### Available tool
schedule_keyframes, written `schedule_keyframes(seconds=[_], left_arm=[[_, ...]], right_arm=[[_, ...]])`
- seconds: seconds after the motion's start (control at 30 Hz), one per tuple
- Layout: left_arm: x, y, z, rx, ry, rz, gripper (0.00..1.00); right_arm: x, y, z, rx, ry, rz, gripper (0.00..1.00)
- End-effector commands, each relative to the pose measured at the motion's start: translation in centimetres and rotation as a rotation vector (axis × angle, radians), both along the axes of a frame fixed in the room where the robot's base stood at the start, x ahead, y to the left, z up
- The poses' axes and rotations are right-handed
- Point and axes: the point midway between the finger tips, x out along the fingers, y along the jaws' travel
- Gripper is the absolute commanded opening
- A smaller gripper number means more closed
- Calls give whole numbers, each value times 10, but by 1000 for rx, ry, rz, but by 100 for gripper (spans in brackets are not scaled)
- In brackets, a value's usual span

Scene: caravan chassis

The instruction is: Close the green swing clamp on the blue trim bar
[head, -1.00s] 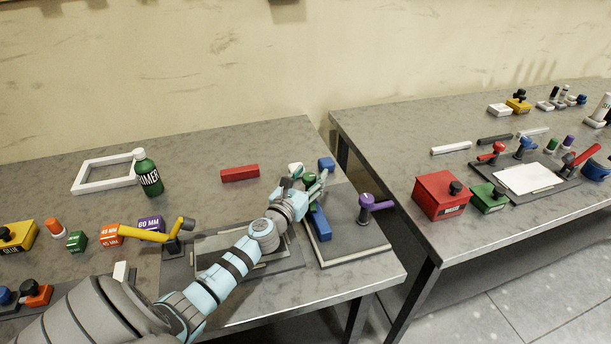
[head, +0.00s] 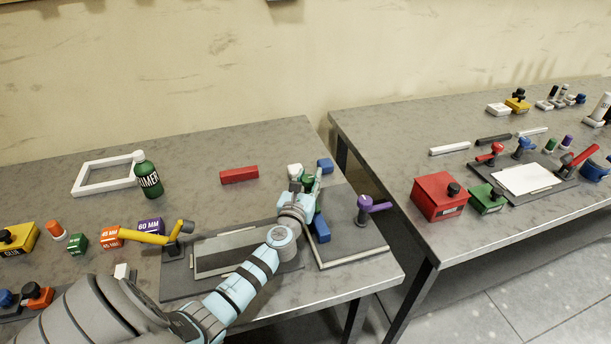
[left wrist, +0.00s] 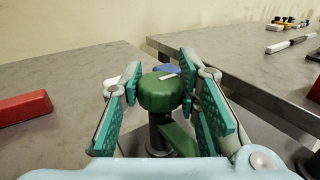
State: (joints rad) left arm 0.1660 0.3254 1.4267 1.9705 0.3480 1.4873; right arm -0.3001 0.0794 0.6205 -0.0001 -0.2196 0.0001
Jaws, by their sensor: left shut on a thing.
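The green swing clamp (head: 308,181) stands at the back left of the dark fixture plate, partly hidden by my left gripper (head: 309,186). In the left wrist view its rounded green head (left wrist: 159,93) sits between my two teal finger pads, on a dark post with a green arm (left wrist: 180,139) below. My left gripper (left wrist: 163,98) is shut on this clamp. The blue trim bar (head: 321,229) lies on the fixture just in front of the gripper, its far end hidden. I cannot tell whether the clamp arm touches the bar. My right gripper is not in view.
A purple clamp (head: 366,206) stands on the fixture's right side. A blue block (head: 325,165) and a white-topped piece (head: 295,170) are just behind the gripper. A red bar (head: 239,175) lies left of them. A yellow-handled clamp (head: 150,236) stands left of my forearm.

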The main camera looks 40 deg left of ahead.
Motion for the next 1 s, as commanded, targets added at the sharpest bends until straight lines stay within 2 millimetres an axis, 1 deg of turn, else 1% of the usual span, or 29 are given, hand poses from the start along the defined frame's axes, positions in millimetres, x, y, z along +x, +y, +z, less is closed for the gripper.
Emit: schedule_keyframes(seconds=[0.03, 0.1, 0.17, 0.43, 0.53, 0.57, 0.67, 0.8, 0.9, 1.0], left_arm=[[0, -1, -1, -1, 2, -2, 31], [0, -1, -1, -1, 2, -2, 42], [0, 0, -1, -1, 2, -2, 51], [-1, 0, -1, 0, 1, -1, 51], [-7, -2, -2, 1, 3, -1, 51], [-11, -4, -1, 1, 2, -1, 51], [-32, -13, -2, -1, 3, -2, 51], [-69, -29, -2, -1, 4, -3, 51], [-91, -38, -1, -2, 2, -3, 51], [-105, -44, -1, 0, 2, -2, 51]], right_arm=[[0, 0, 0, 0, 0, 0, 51], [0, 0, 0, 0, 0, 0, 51], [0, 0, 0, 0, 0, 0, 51], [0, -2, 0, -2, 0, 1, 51], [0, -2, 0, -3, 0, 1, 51], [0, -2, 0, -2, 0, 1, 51], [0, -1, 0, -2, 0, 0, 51], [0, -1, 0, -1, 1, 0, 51], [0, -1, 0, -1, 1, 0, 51], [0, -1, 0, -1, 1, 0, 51]])
